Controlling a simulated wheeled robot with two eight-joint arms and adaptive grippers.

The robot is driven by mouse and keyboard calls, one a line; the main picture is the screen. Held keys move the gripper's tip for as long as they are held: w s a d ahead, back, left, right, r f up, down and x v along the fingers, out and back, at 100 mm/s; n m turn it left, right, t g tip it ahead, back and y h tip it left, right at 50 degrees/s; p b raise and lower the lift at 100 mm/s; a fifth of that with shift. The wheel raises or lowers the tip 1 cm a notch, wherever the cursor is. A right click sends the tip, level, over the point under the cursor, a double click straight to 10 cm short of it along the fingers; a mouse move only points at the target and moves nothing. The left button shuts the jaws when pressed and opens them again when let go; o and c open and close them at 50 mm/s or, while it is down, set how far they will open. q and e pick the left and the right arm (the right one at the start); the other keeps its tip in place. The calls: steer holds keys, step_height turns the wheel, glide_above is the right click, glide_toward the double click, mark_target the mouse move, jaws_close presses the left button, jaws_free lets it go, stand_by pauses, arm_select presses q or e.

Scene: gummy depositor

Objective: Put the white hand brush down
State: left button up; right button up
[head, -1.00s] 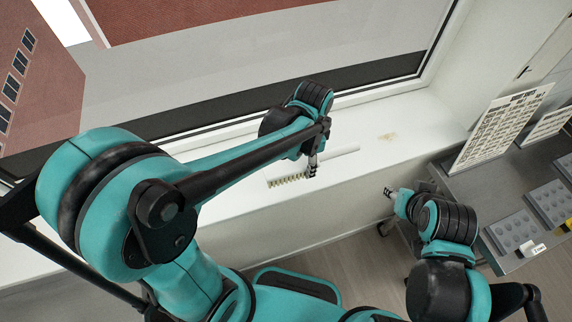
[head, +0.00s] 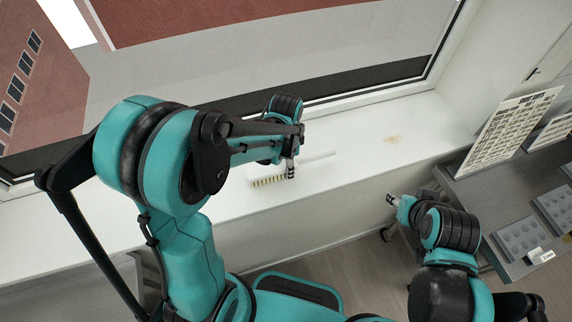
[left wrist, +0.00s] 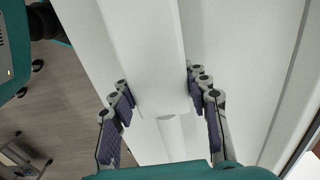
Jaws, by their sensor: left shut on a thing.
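The white hand brush (head: 318,157) has a long white handle pointing right and pale bristles along its left part. My left gripper (head: 290,170) is shut on the brush near its middle, at the right end of the bristles. The brush is over the white window sill; I cannot tell whether it touches the sill. In the left wrist view, the white brush body (left wrist: 148,60) lies between the purple-padded fingers of the left gripper (left wrist: 160,95). My right gripper (head: 391,198) is off to the right, beside the sill's front edge; its fingers are too small to read.

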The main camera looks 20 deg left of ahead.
arm_select(q)
steer(key=shift+f+b, duration=0.65)
steer(key=shift+s, duration=0.1)
steer(key=o, duration=1.5)
steer(key=shift+c, duration=0.2)
steer(key=shift+r, duration=0.1)
